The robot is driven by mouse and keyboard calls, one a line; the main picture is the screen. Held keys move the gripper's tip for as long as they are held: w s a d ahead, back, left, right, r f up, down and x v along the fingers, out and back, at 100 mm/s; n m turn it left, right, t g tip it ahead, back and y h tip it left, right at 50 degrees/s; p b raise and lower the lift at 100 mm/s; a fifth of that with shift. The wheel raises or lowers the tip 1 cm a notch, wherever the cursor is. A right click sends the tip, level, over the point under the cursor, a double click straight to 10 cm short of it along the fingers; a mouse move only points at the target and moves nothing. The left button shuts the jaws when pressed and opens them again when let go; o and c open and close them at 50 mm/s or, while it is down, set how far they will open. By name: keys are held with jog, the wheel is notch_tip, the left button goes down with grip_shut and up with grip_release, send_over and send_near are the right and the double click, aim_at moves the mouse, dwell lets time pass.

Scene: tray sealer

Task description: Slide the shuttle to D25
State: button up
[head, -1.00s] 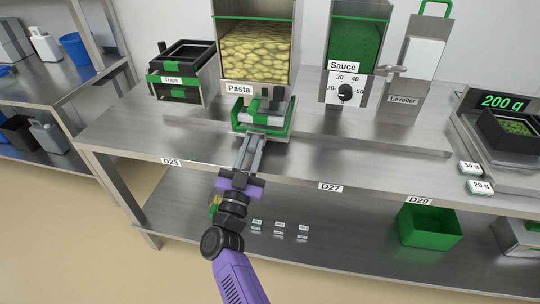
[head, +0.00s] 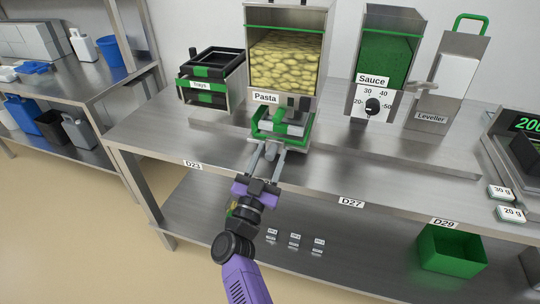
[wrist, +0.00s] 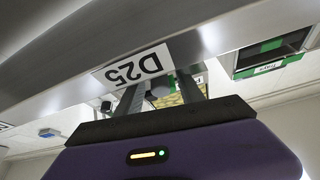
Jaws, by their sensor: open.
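The shuttle (head: 287,139), a green-framed carriage, sits on the bench below the Pasta hopper. My gripper (head: 268,150) reaches in from the front, its fingers apart at the shuttle's front side. A grey rounded part (wrist: 158,90) shows between the fingers in the wrist view; I cannot tell whether either finger touches it. The D25 label (wrist: 137,67) appears upside down on the bench edge in the wrist view, close to my fingers (wrist: 160,92). In the head view my gripper mostly hides that label. The D23 label (head: 192,164) is to the left, D27 (head: 351,203) to the right.
The trays holder (head: 211,86) stands left of the Pasta hopper (head: 287,57). The Sauce hopper (head: 385,50) and Leveller (head: 440,85) stand to the right. The bench front (head: 400,187) is clear right of my gripper. A green bin (head: 452,250) sits on the lower shelf.

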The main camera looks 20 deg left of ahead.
jog(key=p+v, duration=0.1)
jog(key=v, duration=0.6)
jog(key=shift+s+f, duration=0.15)
jog(key=shift+s, duration=0.2)
